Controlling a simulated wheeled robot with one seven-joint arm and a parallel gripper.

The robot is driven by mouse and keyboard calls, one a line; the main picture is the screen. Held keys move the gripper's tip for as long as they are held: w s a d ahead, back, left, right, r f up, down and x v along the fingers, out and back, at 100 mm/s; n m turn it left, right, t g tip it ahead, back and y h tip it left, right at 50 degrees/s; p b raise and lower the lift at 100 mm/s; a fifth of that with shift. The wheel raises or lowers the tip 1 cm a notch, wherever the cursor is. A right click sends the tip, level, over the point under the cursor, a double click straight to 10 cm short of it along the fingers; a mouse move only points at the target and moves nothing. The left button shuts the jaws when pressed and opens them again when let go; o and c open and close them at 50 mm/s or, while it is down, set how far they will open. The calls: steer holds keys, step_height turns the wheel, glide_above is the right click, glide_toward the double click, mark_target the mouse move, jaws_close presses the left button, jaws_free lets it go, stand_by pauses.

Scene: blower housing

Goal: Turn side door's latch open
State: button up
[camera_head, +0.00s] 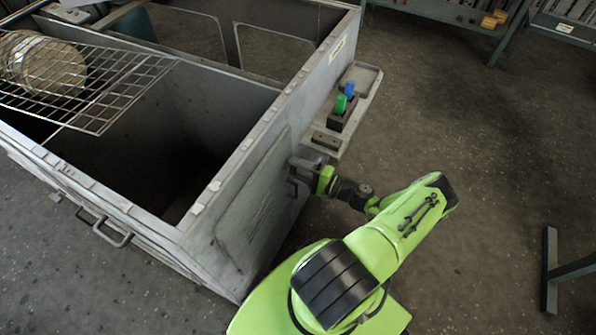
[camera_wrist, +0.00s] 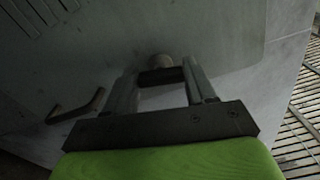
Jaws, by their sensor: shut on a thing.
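The side door (camera_head: 252,205) is a grey panel with vent slots in the housing's right wall. In the wrist view the door (camera_wrist: 100,45) fills most of the background. The latch (camera_wrist: 160,62) is a small rounded knob between my fingertips. My gripper (camera_wrist: 161,74) is shut on the latch, with one finger on each side. In the head view my gripper (camera_head: 306,168) is at the door's far edge and covers the latch. A bent bar handle (camera_wrist: 80,107) stands on the door, left of my fingers. The door looks flush with the wall.
A small shelf (camera_head: 364,85) on the housing holds a green-handled and a blue-handled tool (camera_head: 348,88), just beyond my gripper. The housing (camera_head: 195,205) is open-topped, with a wire grid (camera_head: 110,95) across its left part. The floor to the right is clear up to a bench leg (camera_head: 550,270).

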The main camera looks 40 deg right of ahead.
steer(key=shift+f+n, duration=0.1)
steer(key=shift+n, duration=1.1)
steer(key=o, duration=1)
steer(key=shift+o, duration=0.2)
steer(key=v, duration=1.5)
steer(key=shift+s, duration=0.4)
